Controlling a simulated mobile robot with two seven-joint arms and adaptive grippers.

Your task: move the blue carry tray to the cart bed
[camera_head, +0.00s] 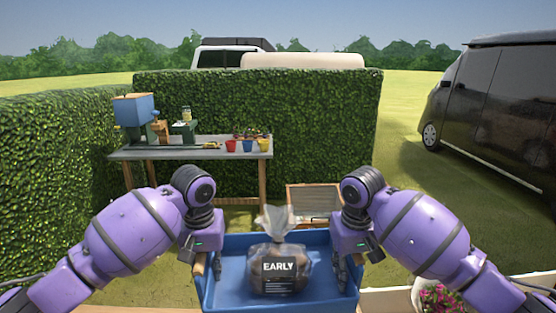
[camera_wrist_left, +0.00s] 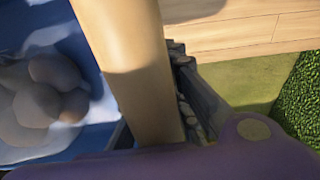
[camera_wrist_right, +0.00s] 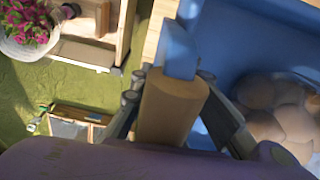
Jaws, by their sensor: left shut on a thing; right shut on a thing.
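The blue carry tray (camera_head: 226,285) is held between my two arms at the bottom of the head view. It holds a clear bag (camera_head: 280,262) labelled EARLY, with round brown bulbs inside. My left gripper (camera_head: 200,262) is shut on the tray's left wooden handle (camera_wrist_left: 135,70). My right gripper (camera_head: 342,265) is shut on the right wooden handle (camera_wrist_right: 168,108). The bagged bulbs also show in both wrist views. The tray looks about level. I cannot tell the cart bed for certain; a pale wooden surface (camera_wrist_left: 235,30) shows beyond the tray in the left wrist view.
A workbench (camera_head: 180,151) with a blue hopper machine (camera_head: 135,109) and several coloured pots stands ahead by the hedge (camera_head: 310,120). A wooden framed box (camera_head: 314,198) stands on the grass beyond the tray. Pink flowers (camera_head: 440,298) are at lower right. A dark van (camera_head: 500,110) is parked right.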

